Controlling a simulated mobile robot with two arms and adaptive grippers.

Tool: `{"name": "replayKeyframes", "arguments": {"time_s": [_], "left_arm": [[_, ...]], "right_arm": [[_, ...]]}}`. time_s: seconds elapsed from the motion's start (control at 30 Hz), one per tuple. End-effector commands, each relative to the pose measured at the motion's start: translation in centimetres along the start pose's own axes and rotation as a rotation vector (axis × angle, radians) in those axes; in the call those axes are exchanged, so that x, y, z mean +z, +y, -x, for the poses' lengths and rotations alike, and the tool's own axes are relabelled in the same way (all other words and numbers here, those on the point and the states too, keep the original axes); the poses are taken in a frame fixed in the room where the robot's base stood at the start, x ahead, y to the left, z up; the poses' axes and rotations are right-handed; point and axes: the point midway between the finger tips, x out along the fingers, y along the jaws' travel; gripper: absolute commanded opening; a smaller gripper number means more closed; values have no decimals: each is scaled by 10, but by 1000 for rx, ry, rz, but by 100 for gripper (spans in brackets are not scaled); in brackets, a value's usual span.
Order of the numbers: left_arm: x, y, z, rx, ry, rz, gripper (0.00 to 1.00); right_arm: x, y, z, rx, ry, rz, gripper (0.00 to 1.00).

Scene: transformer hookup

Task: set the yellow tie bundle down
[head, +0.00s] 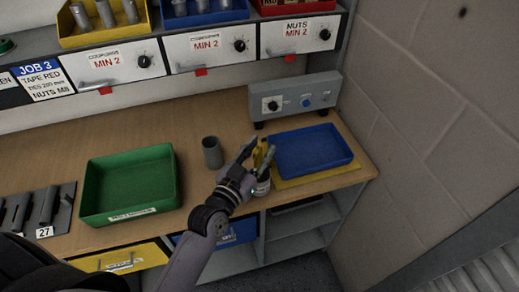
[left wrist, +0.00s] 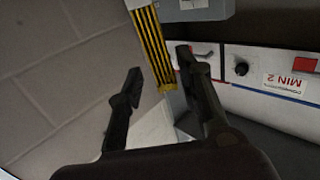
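My left gripper (head: 256,155) is over the right part of the bench, with its two fingers spread. The yellow tie bundle (head: 259,154) shows between the fingers in the head view. In the left wrist view the bundle (left wrist: 153,45) is a yellow strip with dark lines along it, beyond and between the fingertips of the open left gripper (left wrist: 160,62). A gap shows on its left side; contact with the other finger cannot be told. What bears the bundle is hidden. My right gripper is out of view.
A blue tray (head: 346,157) sits on a yellow mat (head: 337,173) right of the gripper. A grey cup (head: 212,153) and green tray (head: 97,201) stand left. A grey control box (head: 325,88) stands behind.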

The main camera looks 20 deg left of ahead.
Motion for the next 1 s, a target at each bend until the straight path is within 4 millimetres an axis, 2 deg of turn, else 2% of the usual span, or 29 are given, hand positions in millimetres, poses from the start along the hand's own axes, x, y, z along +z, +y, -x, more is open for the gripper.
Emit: {"name": "replayKeyframes", "arguments": {"time_s": [0.17, 0.27, 0.5, 0.7, 0.83, 1.0], "left_arm": [[-5, 0, 1, 0, 1, 1, 33], [0, 0, 13, 0, -2, -1, 33], [1, 0, 65, 0, -3, -1, 33], [0, 0, 100, 0, -4, -1, 33], [-1, 0, 113, -1, -1, -1, 33], [-3, 0, 120, -1, 0, 0, 33]], "right_arm": [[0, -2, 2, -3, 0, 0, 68], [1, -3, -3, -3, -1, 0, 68], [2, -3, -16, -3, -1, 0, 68], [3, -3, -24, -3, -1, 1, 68], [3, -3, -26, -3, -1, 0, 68], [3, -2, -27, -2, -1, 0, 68]]}}
